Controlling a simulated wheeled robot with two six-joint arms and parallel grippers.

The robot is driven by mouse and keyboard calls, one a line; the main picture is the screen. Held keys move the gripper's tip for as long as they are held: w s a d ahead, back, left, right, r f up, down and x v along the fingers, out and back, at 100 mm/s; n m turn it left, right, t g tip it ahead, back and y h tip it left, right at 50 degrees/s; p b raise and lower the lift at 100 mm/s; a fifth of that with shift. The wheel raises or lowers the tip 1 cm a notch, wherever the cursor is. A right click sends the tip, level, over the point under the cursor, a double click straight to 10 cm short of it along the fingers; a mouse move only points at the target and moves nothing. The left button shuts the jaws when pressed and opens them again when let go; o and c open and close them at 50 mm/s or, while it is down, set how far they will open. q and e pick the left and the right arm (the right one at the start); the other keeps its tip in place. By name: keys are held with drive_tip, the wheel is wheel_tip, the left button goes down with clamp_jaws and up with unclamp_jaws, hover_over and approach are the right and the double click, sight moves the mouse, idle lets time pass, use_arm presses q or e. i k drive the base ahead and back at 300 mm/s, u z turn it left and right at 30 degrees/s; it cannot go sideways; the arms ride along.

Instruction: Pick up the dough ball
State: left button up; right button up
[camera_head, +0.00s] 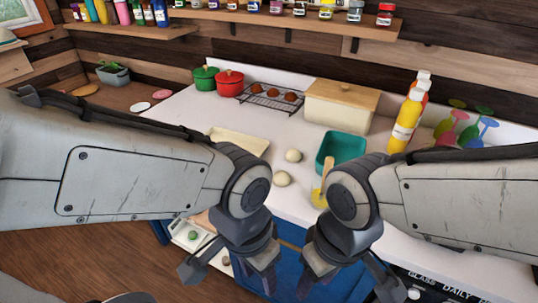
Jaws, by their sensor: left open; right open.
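Two pale, round dough balls lie on the white counter. One dough ball (293,155) is farther back, and the other dough ball (282,179) is nearer, just right of my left arm's wrist. My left gripper (228,275) hangs open and empty in front of the counter, lower in the view than the dough balls. My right gripper (345,285) is also open and empty, in front of the counter to the right. Neither gripper touches a dough ball.
A teal bin (343,147) stands right of the dough balls, with a yellow-ended brush (318,198) in front of it. A cream tray (238,141) lies to the left. Behind are a wooden-lidded box (341,101), a cooling rack (270,97) and a red pot (230,83). A yellow bottle (405,122) stands right.

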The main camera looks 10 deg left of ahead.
sight(294, 156)
drive_tip(key=u, duration=2.05)
drive_tip(key=i, duration=1.7)
drive_tip(key=z, duration=2.75)
drive_tip(key=i, duration=0.5)
drive_tip(key=z, duration=0.05)
